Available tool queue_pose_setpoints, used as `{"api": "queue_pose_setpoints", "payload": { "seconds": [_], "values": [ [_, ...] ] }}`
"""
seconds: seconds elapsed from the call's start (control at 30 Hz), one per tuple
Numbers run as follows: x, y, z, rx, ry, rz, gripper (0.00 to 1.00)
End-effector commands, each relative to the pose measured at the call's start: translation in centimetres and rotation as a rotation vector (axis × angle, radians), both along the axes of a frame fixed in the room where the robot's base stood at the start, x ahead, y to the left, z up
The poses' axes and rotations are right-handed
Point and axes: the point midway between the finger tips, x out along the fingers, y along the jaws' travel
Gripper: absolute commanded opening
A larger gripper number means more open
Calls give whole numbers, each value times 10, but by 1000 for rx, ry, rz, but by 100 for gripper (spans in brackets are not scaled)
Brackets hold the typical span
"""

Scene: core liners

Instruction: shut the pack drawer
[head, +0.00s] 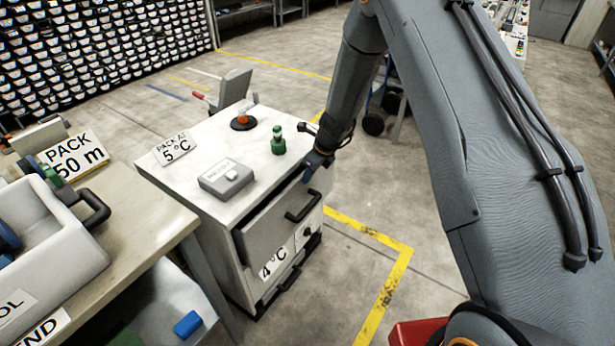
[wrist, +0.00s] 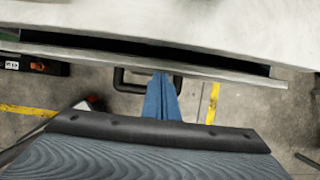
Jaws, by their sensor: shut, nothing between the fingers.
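The white cabinet (head: 215,135) stands in the middle of the head view, with a sign reading "PACK AT 5 °C" (head: 174,149) on its top. Its upper drawer (head: 265,228) is pulled out a little and has a dark bar handle (head: 303,207). In the wrist view a dark gap shows between the cabinet top and the drawer front (wrist: 215,75), and part of the handle (wrist: 122,82) sticks out. My gripper (head: 310,172) is shut and empty, by the drawer's right end. Its blue fingertips (wrist: 163,80) are close to the drawer front and handle; I cannot tell whether they touch.
A grey box (head: 226,179), a green bottle (head: 278,140) and an orange-topped item (head: 243,119) stand on the cabinet. A lower drawer carries a 4 °C label (head: 273,265). A workbench (head: 150,215) is at left.

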Motion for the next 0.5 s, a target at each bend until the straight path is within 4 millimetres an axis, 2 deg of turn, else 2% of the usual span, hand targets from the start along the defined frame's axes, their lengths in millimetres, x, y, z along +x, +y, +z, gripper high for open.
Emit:
{"api": "queue_pose_setpoints", "payload": {
  "seconds": [0.17,0.33,0.5],
  "values": [
    [-5,-8,0,1,1,-1,0],
    [-18,-30,-1,1,1,-1,0],
    [-25,-38,34,0,-4,5,0]
  ]
}}
